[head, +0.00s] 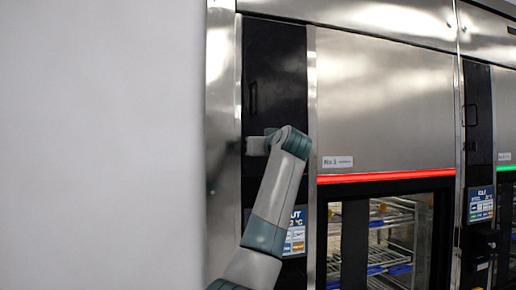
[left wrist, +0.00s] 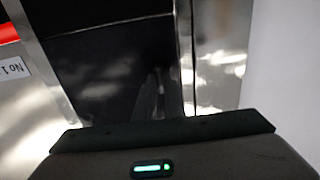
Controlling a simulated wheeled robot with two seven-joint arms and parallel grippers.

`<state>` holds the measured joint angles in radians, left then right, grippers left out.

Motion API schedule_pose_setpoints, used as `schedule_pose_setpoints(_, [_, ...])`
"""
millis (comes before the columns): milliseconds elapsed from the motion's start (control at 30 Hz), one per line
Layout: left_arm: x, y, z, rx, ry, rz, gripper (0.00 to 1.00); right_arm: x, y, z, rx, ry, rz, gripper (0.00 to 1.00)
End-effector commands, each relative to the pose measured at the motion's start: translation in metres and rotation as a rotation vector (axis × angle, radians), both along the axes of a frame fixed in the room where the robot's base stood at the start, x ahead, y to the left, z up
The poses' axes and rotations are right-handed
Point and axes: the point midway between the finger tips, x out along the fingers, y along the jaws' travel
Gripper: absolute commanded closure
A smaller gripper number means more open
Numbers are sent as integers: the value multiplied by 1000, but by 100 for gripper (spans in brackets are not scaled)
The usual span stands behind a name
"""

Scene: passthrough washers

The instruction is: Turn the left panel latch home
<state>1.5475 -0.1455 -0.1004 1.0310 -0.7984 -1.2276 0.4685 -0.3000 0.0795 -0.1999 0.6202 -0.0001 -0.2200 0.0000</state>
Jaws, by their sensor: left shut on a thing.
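The left black panel (head: 275,60) is a tall dark door strip on the left washer and looks closed. A dark handle (head: 252,97) stands on its left side. My left arm comes up from below, and my left gripper (head: 256,146) is at the panel's left edge, below that handle. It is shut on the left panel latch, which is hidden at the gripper. In the left wrist view the gripper body fills the bottom, with the black panel (left wrist: 115,70) beyond it; the fingertips do not show. My right gripper is not in view.
A steel washer front (head: 385,100) with a red light strip (head: 385,178) and glass door with racks stands right of the panel. A display (head: 296,232) is partly behind my arm. A plain pale wall (head: 95,145) fills the left.

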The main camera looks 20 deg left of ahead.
Motion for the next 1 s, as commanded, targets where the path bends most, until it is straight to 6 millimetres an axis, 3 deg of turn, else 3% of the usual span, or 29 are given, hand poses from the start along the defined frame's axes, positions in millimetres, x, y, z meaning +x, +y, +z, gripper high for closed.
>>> schedule_pose_setpoints(433, [0,0,-1,-12,-6,0,100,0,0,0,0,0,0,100])
schedule_pose_setpoints(467, [0,0,-1,-12,-6,0,84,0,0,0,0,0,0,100])
schedule_pose_setpoints(500, [0,0,-1,-12,-6,0,74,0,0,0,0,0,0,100])
schedule_pose_setpoints(533, [0,0,-1,-12,-6,0,72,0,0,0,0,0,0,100])
schedule_pose_setpoints(1000, [-5,-4,-1,-8,-8,0,72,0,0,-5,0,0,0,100])
